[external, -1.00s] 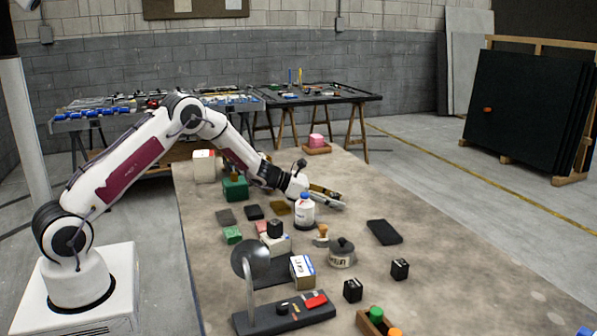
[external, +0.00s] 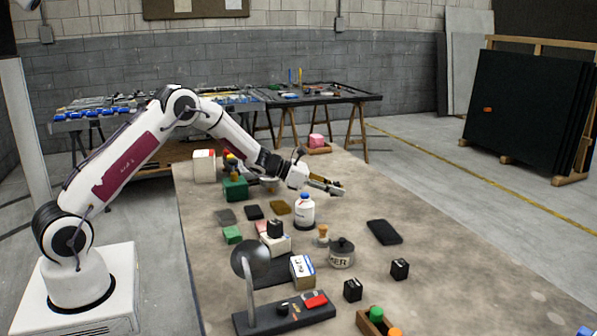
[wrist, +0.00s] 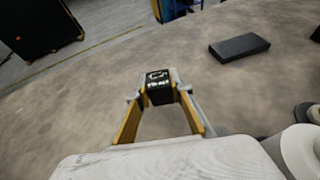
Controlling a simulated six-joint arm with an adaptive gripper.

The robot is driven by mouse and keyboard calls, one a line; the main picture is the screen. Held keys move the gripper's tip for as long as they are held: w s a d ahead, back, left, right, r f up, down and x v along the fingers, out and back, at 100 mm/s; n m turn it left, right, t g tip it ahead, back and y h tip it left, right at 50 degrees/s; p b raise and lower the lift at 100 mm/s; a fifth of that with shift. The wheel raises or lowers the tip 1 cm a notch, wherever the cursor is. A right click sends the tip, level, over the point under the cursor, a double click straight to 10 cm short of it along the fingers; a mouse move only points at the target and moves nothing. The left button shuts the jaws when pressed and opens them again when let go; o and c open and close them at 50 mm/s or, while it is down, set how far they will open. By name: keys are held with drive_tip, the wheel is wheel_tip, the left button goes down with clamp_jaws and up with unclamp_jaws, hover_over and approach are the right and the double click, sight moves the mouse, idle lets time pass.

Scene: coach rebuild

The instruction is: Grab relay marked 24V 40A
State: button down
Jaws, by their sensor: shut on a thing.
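My gripper (external: 328,187) is over the far part of the table in the external view, held level above the surface. In the wrist view, my gripper (wrist: 158,94) has its yellow-sided fingers closed on a small black block (wrist: 159,86) with white markings, likely a relay. The markings are too small to read. Similar black cubes stand on the table: one at the front (external: 352,290), one to its right (external: 400,269), and one on a white box (external: 274,228). Their labels are not readable.
A white bottle with a blue cap (external: 305,212) stands just below my gripper in the external view. A dark flat slab (external: 384,232) lies to the right; it also shows in the wrist view (wrist: 239,47). A grey pot (external: 341,254) stands nearer. The table's right side is mostly clear.

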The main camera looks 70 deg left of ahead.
sight(336, 183)
drive_tip(key=shift+r, duration=3)
drive_tip(key=shift+d, duration=0.1)
